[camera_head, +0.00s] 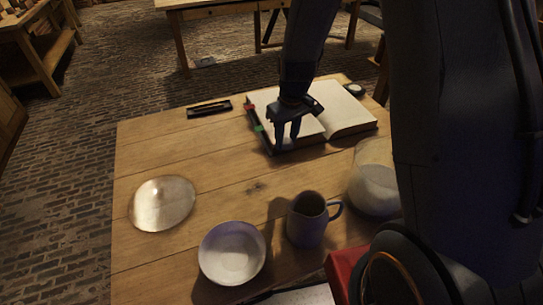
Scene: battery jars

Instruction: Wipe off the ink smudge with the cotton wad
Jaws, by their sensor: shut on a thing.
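An open book (343,108) with blank-looking pale pages lies at the far right of the table, with red and green tabs along its left edge. My gripper (287,142) points down over the near part of the left page, close to the book's lower edge. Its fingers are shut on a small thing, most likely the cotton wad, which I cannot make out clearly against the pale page. I cannot tell whether it touches the paper. I see no ink smudge; the gripper and arm hide part of the left page.
On the wooden table (150,150) are a dark pen tray (209,108), a round shiny lid (162,203), a white bowl (232,256), a grey jug (308,228) and a glass jar (374,190). A red object (343,270) is at the near edge. The table's middle is clear.

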